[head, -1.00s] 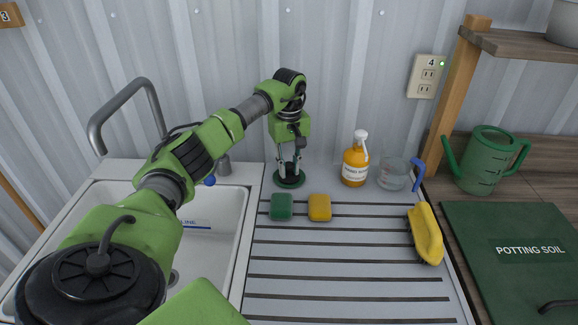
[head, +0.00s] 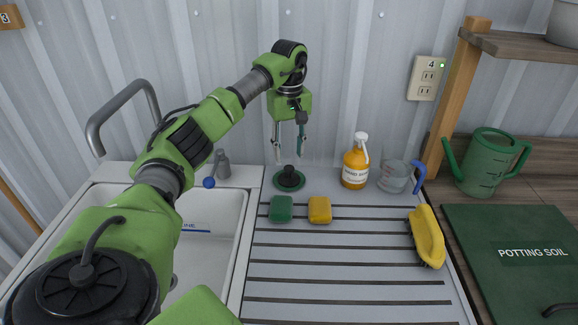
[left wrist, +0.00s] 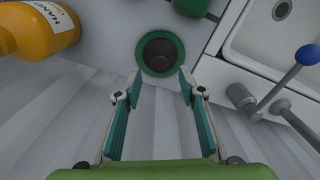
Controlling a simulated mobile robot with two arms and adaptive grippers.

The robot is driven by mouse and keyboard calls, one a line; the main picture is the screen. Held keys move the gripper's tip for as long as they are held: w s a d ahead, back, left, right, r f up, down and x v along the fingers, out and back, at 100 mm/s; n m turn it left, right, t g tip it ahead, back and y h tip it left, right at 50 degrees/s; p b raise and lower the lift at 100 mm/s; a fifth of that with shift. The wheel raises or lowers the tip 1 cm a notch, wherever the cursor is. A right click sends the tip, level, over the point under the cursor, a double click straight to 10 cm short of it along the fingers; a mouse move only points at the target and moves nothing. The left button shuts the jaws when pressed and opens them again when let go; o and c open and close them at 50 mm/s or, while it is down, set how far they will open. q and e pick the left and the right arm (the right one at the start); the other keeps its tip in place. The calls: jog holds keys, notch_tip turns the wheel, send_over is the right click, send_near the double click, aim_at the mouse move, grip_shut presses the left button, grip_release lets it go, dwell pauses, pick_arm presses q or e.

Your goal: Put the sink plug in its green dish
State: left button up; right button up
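The green dish (head: 289,181) stands on the back left of the drainboard. The black sink plug (head: 289,172) sits in it; in the left wrist view the plug (left wrist: 160,54) lies inside the green rim of the dish (left wrist: 181,52). My left gripper (head: 289,157) is above the dish, fingers pointing down and spread apart. In the left wrist view the left gripper (left wrist: 160,82) is open with nothing between its fingertips, and the plug is clear of them. My right gripper is not in view.
A green sponge (head: 281,209) and a yellow sponge (head: 320,210) lie in front of the dish. A hand soap bottle (head: 355,166), clear jug (head: 393,177) and yellow brush (head: 427,237) stand to the right. The sink (head: 205,250) and its tap (head: 151,97) are left.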

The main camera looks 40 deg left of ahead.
aim_at(289, 167)
pick_arm(q)
notch_tip(289, 167, up, 5)
jog(key=shift+r, duration=0.1)
dwell(0.7)
